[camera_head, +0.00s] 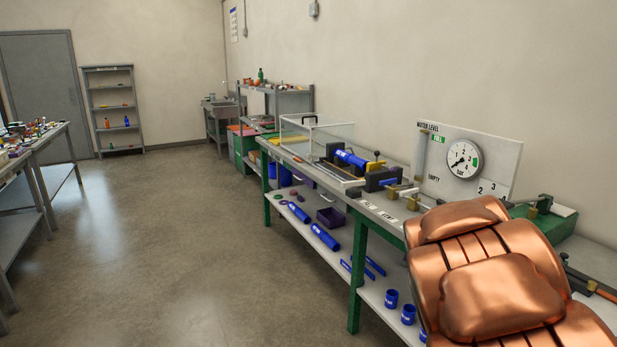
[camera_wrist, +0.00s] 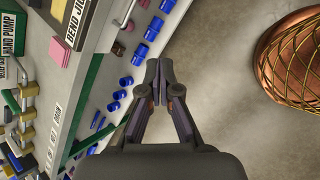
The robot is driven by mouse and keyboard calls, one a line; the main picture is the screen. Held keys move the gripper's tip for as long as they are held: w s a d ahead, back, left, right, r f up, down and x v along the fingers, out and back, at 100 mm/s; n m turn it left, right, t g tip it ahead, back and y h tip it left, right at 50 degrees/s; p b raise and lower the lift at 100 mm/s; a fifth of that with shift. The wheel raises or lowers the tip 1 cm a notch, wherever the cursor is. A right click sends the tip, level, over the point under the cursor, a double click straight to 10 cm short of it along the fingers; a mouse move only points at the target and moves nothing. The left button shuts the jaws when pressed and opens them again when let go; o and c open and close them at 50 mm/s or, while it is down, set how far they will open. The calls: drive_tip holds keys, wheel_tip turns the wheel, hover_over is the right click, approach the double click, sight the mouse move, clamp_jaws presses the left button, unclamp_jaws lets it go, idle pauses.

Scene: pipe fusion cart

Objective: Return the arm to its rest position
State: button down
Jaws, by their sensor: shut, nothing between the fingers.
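My gripper (camera_wrist: 159,84) shows in the wrist view with its two dark fingers brought together and nothing between them. It hangs over the floor beside the bench's lower shelf, apart from the blue fittings there. In the head view a large copper-coloured part of my own body covers the lower right, and my gripper is not visible there. The pipe bench (camera_head: 385,211) runs along the right wall with a blue and black clamp machine (camera_head: 352,165) on it.
A pressure gauge board (camera_head: 463,160) stands at the back of the bench. Blue pipes and couplings (camera_head: 391,298) lie on its lower shelf. Another table (camera_head: 35,150) is at the left. The floor (camera_head: 180,240) between is clear. A shelf rack (camera_head: 113,108) stands far back.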

drive_tip(key=s+a+m+g+y, duration=0.2)
drive_tip(key=s+a+m+y, duration=0.5)
drive_tip(key=s+a, duration=1.6)
drive_tip(key=s+r+m, duration=0.1)
drive_tip(key=s+m, duration=0.2)
drive_tip(key=m, duration=0.1)
drive_tip(key=shift+s+a+g+y, duration=0.15)
drive_tip(key=shift+a+g+y, duration=0.15)
drive_tip(key=shift+g, duration=0.1)
